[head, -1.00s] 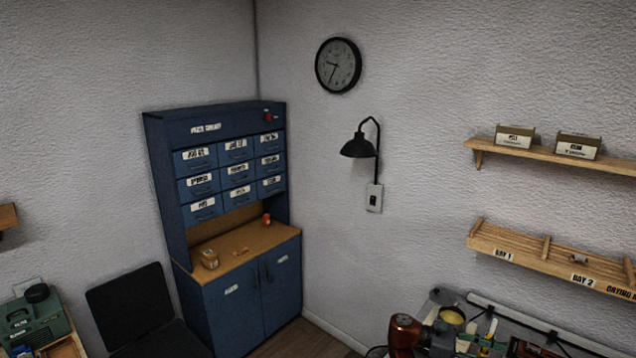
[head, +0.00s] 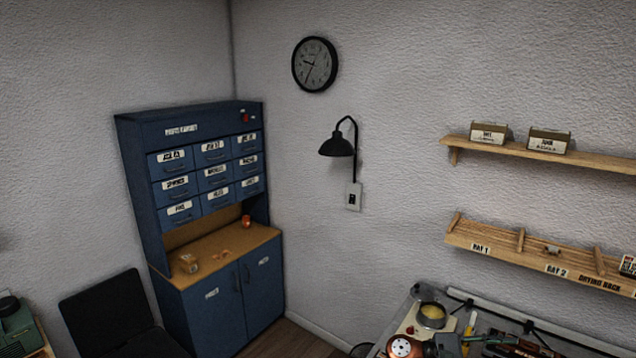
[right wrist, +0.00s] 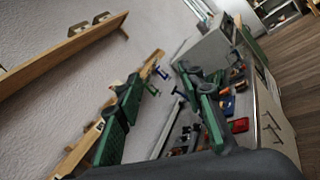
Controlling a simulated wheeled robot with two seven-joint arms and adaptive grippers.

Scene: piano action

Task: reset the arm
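My right gripper (right wrist: 160,78) shows only in the right wrist view. Its two dark green fingers stand well apart, and I see nothing held between them. Behind the fingers are the wall, a wooden shelf (right wrist: 60,55) and a bench with tools. Neither gripper shows in the head view, and my left gripper is in no view.
A blue parts cabinet (head: 205,290) stands in the corner with a black chair (head: 118,315) beside it. A cluttered bench with a round pot (head: 431,316) is at lower right. Above it are a drying rack (head: 500,250) and a shelf (head: 500,150). A lamp (head: 338,147) hangs on the wall.

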